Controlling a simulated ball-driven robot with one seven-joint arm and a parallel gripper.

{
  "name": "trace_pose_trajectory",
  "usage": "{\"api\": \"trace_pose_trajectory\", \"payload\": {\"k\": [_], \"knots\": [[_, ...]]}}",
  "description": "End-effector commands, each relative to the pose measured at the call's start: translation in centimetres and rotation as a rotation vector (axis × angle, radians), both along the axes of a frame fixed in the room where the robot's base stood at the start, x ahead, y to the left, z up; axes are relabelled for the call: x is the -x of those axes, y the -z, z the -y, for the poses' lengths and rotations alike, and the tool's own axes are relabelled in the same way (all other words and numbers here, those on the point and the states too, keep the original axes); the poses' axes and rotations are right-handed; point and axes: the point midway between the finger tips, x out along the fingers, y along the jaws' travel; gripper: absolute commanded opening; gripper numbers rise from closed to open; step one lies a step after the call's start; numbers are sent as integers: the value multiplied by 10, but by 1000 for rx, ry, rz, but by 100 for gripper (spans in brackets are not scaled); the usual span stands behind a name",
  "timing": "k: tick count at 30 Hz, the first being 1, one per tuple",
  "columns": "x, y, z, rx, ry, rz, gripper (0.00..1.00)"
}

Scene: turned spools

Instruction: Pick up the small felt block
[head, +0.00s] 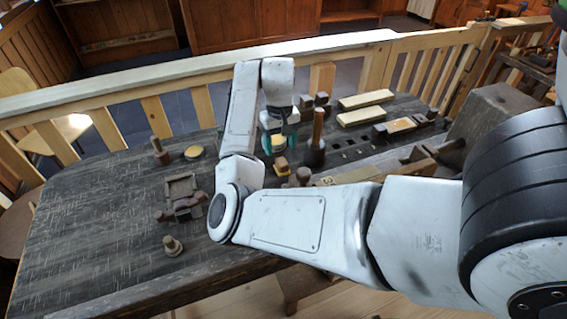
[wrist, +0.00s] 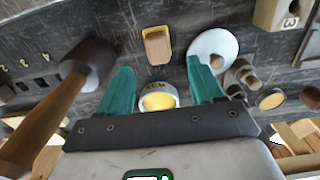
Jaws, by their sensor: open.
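A small block (wrist: 157,47) with a brown top and a yellow lower edge lies on the dark bench in the wrist view; it looks like the felt block. In the head view it shows as a small orange-brown block (head: 281,167) just in front of my gripper. My gripper (wrist: 160,68) is open and empty, its two teal fingers spread above the bench. The block lies beyond the fingertips, roughly centred between them.
A round tin with a yellow top (wrist: 158,98) shows between my fingers. A mallet (wrist: 88,65) stands close on the left, a white disc (wrist: 212,44) on the right. A wooden clamp (head: 182,205) and a spool (head: 172,246) stand on the bench (head: 95,215), whose left part is mostly clear.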

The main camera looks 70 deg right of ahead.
Motion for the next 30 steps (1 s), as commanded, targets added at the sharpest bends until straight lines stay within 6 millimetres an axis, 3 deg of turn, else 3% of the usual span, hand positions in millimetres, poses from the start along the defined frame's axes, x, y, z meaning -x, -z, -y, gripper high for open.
{"api": "trace_pose_trajectory", "payload": {"k": [3,11,18,28,30], "knots": [[0,16,0,-1,-1,-1,66],[1,35,0,-1,-1,0,66],[3,69,0,-1,-1,-1,66],[3,76,1,1,0,1,66],[3,76,1,1,0,1,59]]}}
